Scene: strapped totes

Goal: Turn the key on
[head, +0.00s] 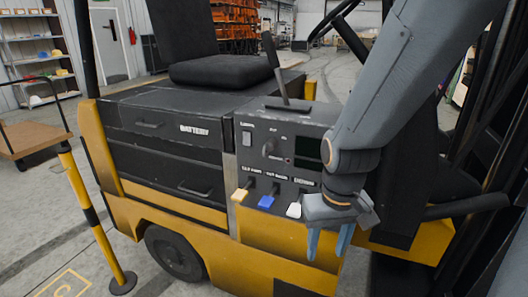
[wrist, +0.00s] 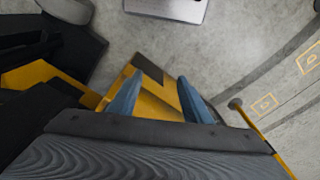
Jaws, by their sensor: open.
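The black control panel (head: 252,165) is on the side of a yellow and black forklift in the head view. A small round dark switch (head: 268,147) sits in its upper middle, right of a pale rocker switch (head: 247,138). It looks like the key switch, but its angle is too small to tell. My gripper (head: 328,243) points downward, low and to the right of the panel, apart from the switch. Its blue fingers are open and empty; they also show in the wrist view (wrist: 160,78), over the yellow body and floor. My arm hides the panel's right edge.
Yellow (head: 240,195), blue (head: 266,202) and white (head: 294,210) levers stick out along the panel's lower edge. A dark display (head: 307,149) is near my arm. A black lever (head: 274,65) rises above the panel. A yellow-black post (head: 92,220) stands left.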

